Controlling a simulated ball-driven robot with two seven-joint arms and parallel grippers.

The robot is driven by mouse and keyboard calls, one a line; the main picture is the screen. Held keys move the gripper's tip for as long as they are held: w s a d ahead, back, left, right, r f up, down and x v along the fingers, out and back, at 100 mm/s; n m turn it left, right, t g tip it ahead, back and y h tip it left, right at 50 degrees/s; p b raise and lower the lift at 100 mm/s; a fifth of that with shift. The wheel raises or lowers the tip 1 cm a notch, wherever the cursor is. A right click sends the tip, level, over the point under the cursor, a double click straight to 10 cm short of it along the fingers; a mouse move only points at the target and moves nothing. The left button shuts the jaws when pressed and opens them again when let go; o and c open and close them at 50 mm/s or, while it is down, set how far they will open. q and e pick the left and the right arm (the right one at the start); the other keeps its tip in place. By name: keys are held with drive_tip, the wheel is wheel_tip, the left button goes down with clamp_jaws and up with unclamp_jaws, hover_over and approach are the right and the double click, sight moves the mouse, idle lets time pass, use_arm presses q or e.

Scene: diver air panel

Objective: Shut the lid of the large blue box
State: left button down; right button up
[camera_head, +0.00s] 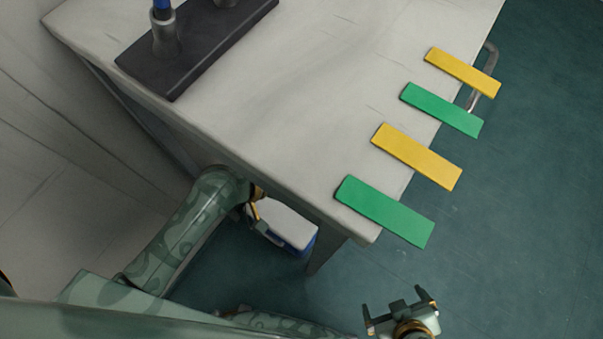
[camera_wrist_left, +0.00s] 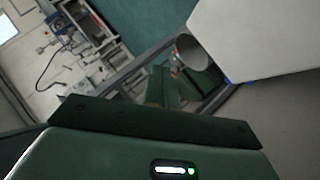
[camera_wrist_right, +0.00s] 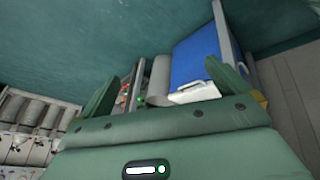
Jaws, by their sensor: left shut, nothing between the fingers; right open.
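The large blue box (camera_head: 300,240) stands partly under the table edge in the head view; its white lid (camera_head: 285,222) faces up. In the right wrist view the blue side (camera_wrist_right: 200,52) shows with a white part and handle (camera_wrist_right: 195,92). In the left wrist view a large white surface (camera_wrist_left: 265,40) with a little blue at its edge fills the upper right. I cannot tell how far the lid stands open. My left gripper (camera_head: 257,217) is shut and empty, beside the lid's left end. My right gripper (camera_head: 401,304) is open and empty, right of the box and apart from it.
The pale table (camera_head: 300,90) overhangs the box's far side, and its leg (camera_head: 325,257) stands close to the box's right. Green and yellow strips (camera_head: 417,156) stick out over the table's right edge. A dark block (camera_head: 190,55) is on the table. The teal floor at right is clear.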

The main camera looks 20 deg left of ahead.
use_arm(q)
drive_tip(key=p, duration=0.4)
drive_tip(key=shift+s+d+f+y, duration=0.15)
drive_tip(key=shift+d+f+y, duration=0.15)
drive_tip(key=shift+d+y, duration=0.1)
use_arm(e)
drive_tip(key=s+d+f+g+h, duration=0.1)
drive_tip(key=s+d+g, duration=0.1)
drive_tip(key=s+d, duration=0.3)
drive_tip(key=s+d+f+g+h, duration=0.2)
drive_tip(key=s+d, duration=0.3)
drive_tip(key=s, duration=0.5)
drive_tip(key=shift+n+g, duration=0.4)
drive_tip(key=shift+g, duration=0.2)
